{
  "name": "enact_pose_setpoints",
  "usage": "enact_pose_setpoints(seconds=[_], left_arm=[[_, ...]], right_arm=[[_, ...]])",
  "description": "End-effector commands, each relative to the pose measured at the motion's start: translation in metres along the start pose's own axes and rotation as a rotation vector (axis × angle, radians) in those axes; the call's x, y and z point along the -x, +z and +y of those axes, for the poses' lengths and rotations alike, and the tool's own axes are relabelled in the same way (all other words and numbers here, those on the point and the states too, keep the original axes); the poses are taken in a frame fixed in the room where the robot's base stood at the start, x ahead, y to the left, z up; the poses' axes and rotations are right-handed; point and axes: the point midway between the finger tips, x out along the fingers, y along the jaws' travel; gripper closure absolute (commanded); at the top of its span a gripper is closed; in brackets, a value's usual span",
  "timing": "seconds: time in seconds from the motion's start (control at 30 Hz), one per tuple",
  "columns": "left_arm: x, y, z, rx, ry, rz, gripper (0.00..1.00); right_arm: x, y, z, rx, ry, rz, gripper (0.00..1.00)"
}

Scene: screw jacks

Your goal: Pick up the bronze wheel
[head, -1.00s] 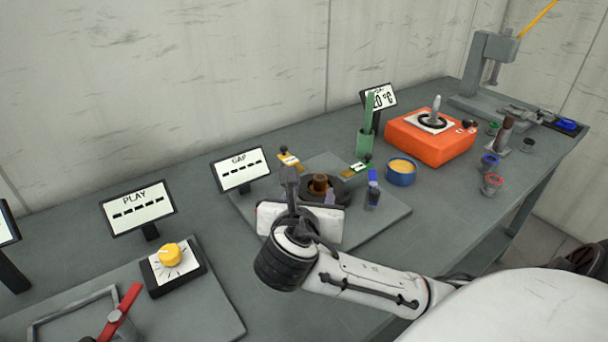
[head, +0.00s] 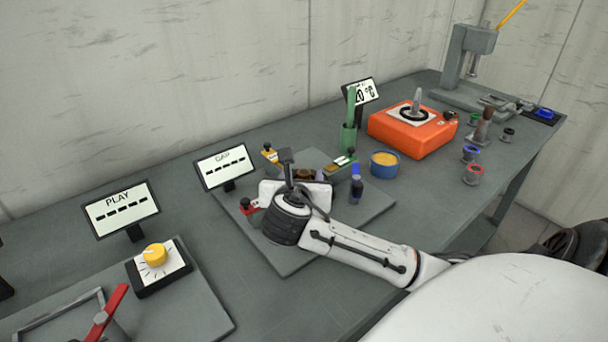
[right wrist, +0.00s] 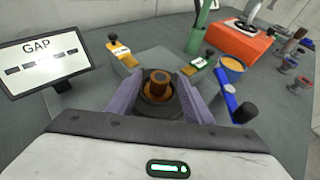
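The bronze wheel (right wrist: 158,82) is a small brown round piece with a raised hub. It sits on a dark round base in the right wrist view. My right gripper (right wrist: 163,84) is open, with one finger to each side of the wheel and visible gaps between. In the head view my right gripper (head: 305,180) is over the dark grey fixture, and its white body hides most of the wheel (head: 303,174). I cannot tell how far the fingertips reach down. My left gripper is not in view.
Close around stand a yellow-tagged clamp (right wrist: 120,54), a green-tagged one (right wrist: 200,60), a blue-handled one (right wrist: 238,104) and a red one (head: 248,207). A GAP display (head: 225,166) stands left, a blue cup (head: 384,165) and orange box (head: 411,132) right.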

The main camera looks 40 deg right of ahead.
Motion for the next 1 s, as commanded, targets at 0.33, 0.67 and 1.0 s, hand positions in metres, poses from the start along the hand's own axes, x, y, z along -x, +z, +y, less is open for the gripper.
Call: enact_pose_setpoints(seconds=[0.33, 0.67, 1.0], left_arm=[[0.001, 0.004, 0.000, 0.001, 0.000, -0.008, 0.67], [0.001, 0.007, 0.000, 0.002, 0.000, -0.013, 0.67], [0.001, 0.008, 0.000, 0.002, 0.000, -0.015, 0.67]], right_arm=[[0.001, 0.002, 0.000, -0.002, 0.001, -0.003, 1.00], [0.005, 0.013, 0.001, -0.007, 0.003, -0.006, 1.00], [0.030, 0.073, 0.001, -0.007, 0.003, -0.008, 1.00]])
